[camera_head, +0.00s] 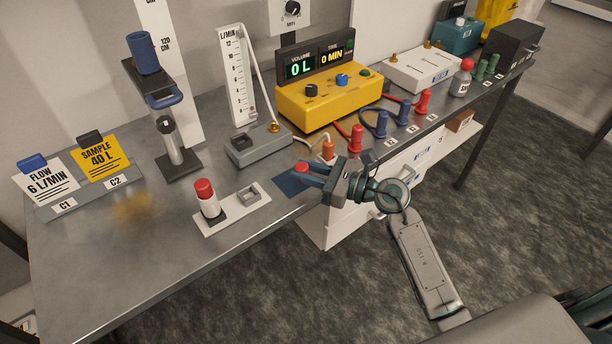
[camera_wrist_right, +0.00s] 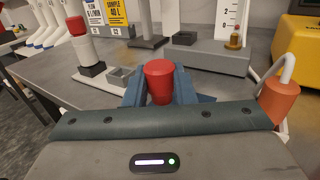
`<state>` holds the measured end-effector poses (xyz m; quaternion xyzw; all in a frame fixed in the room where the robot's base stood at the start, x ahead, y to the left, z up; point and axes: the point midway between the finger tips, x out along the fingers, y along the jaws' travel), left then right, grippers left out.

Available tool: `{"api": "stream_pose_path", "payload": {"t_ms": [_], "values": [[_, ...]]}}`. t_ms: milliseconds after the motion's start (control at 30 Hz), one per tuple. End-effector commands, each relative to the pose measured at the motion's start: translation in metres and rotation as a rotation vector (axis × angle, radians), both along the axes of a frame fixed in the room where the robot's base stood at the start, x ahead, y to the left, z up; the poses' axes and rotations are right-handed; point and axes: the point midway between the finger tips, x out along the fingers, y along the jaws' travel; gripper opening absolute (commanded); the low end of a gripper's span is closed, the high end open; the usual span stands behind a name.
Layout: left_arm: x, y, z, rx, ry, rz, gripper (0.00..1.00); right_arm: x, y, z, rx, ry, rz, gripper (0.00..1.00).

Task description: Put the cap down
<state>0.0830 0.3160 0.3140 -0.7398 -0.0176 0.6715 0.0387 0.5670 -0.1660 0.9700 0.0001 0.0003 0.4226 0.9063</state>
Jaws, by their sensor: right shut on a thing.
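My right gripper (camera_head: 303,170) is shut on a red cap (camera_wrist_right: 160,80), just above the bench's front edge in the head view. The cap's red top also shows between the fingers in the head view (camera_head: 301,167). To its left, a white plate (camera_head: 229,222) carries a white tube with a red top (camera_head: 205,190), standing upright in a dark base. Beside the tube is a small grey square socket (camera_head: 249,196) that looks empty; it also shows in the wrist view (camera_wrist_right: 120,77). My left gripper is not in view.
An orange fitting (camera_head: 328,150) with a white hose stands close behind the gripper. A grey flowmeter base (camera_head: 252,148), a yellow control box (camera_head: 322,103) and a pump stand (camera_head: 178,165) are farther back. The bench's front left (camera_head: 110,270) is clear. A dark blue patch (camera_head: 288,184) lies by the edge.

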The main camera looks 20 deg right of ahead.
Motion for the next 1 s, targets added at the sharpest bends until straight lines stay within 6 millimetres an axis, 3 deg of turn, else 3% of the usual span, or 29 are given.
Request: {"api": "stream_pose_path", "payload": {"t_ms": [100,333,700,733,800,833,1000], "values": [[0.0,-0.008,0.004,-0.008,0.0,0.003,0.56,0.011,-0.002,-0.003,0.001,0.003,0.0,0.0],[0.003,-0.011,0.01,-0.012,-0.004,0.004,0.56,0.009,-0.002,-0.034,0.001,0.002,-0.001,0.0],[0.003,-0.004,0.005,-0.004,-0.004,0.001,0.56,0.009,-0.002,-0.041,-0.001,-0.001,-0.001,0.0],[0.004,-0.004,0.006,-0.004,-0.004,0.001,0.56,0.009,-0.002,-0.04,-0.001,-0.001,-0.001,0.27],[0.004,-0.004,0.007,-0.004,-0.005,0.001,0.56,0.009,-0.002,-0.039,-0.001,-0.001,-0.001,0.41],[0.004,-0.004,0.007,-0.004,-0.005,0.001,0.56,0.009,-0.002,-0.039,0.0,0.0,-0.001,0.46],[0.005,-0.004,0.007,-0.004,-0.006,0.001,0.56,0.009,-0.002,-0.039,0.0,0.0,-0.001,0.46]]}}
